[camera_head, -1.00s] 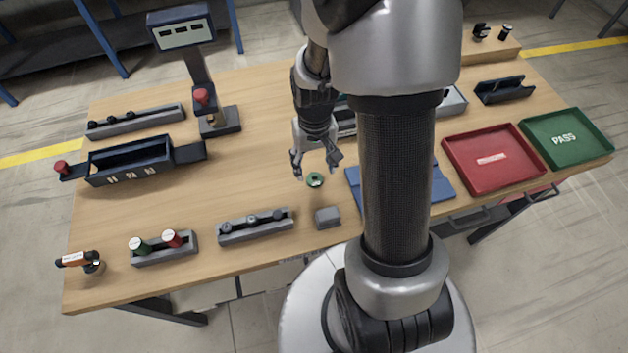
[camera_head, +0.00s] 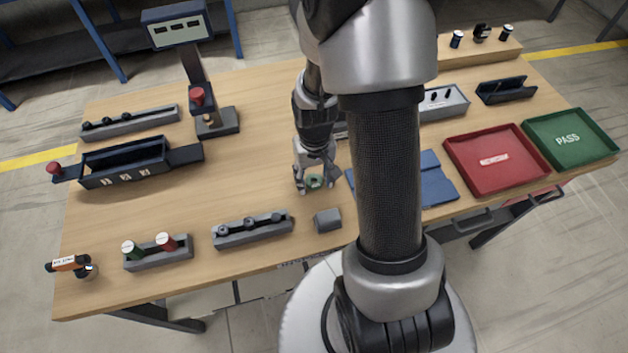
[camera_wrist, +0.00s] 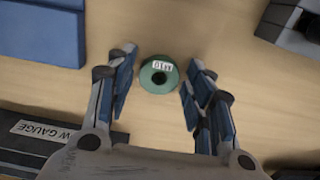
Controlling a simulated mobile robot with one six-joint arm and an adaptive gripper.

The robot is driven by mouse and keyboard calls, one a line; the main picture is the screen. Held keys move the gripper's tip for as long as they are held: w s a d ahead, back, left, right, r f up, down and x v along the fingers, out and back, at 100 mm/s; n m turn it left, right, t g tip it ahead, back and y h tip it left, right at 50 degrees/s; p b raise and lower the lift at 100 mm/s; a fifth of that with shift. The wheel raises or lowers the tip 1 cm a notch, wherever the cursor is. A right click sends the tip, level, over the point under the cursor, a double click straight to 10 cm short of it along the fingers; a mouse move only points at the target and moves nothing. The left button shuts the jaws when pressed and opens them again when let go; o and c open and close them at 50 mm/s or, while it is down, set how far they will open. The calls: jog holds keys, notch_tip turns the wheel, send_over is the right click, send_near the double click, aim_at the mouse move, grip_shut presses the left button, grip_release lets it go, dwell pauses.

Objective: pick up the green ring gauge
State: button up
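The green ring gauge (camera_head: 315,181) lies flat on the wooden table near its middle. In the wrist view the green ring gauge (camera_wrist: 159,75) shows its dark centre hole and a small white label. My gripper (camera_head: 315,187) is low over the table at the ring. In the wrist view my gripper (camera_wrist: 156,90) is open, with one blue-padded finger on each side of the ring. A gap of bare table shows between the ring and each finger. The ring appears to rest on the table, not held.
A small grey block (camera_head: 327,219) and a grey holder with dark rings (camera_head: 252,231) lie in front of the ring. A blue mat (camera_head: 435,187) is to the right, then a red tray (camera_head: 497,187) and a green PASS tray (camera_head: 590,155).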

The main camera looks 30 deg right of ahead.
jog(key=c, duration=0.8)
